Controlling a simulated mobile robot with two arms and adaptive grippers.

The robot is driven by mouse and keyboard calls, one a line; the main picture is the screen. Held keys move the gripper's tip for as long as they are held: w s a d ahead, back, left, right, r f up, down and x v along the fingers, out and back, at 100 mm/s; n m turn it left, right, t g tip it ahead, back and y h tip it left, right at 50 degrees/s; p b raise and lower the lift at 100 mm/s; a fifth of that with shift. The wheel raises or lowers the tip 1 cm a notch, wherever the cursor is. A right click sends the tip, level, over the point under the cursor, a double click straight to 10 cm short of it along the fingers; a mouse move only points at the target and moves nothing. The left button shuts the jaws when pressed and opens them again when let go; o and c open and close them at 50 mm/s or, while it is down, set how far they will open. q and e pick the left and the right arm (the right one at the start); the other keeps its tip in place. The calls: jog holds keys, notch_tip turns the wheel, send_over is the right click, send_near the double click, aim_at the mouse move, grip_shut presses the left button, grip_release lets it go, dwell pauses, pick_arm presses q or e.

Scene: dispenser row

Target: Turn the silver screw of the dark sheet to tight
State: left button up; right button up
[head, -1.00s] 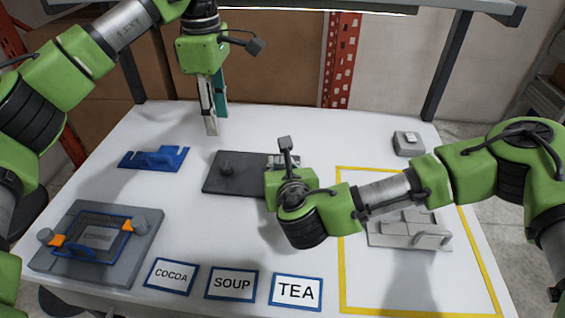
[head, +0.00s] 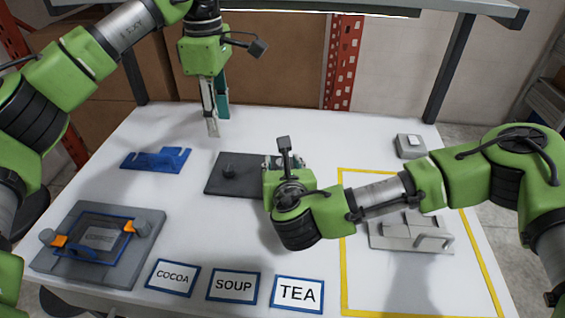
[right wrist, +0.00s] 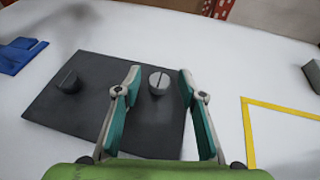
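The dark sheet (head: 222,186) lies flat on the white table, and it also shows in the right wrist view (right wrist: 95,125). The silver screw (right wrist: 159,82), with a slot across its round head, stands near the sheet's right end. A dark slotted screw (right wrist: 70,82) stands near its left end. My right gripper (right wrist: 159,74) is open, with one finger on each side of the silver screw and visible gaps. I cannot tell how low the fingertips are. In the head view the right gripper hides the silver screw.
A blue holder (head: 157,160) lies left of the sheet. A grey plate fixture (head: 50,255) stands front left. COCOA, SOUP and TEA cards (head: 297,294) line the front. A yellow outline (head: 343,270) at right surrounds a grey fixture (head: 400,236); a small grey block (head: 410,147) stands behind.

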jog(key=shift+s, duration=0.1)
jog(key=v, duration=1.2)
dwell(1.0)
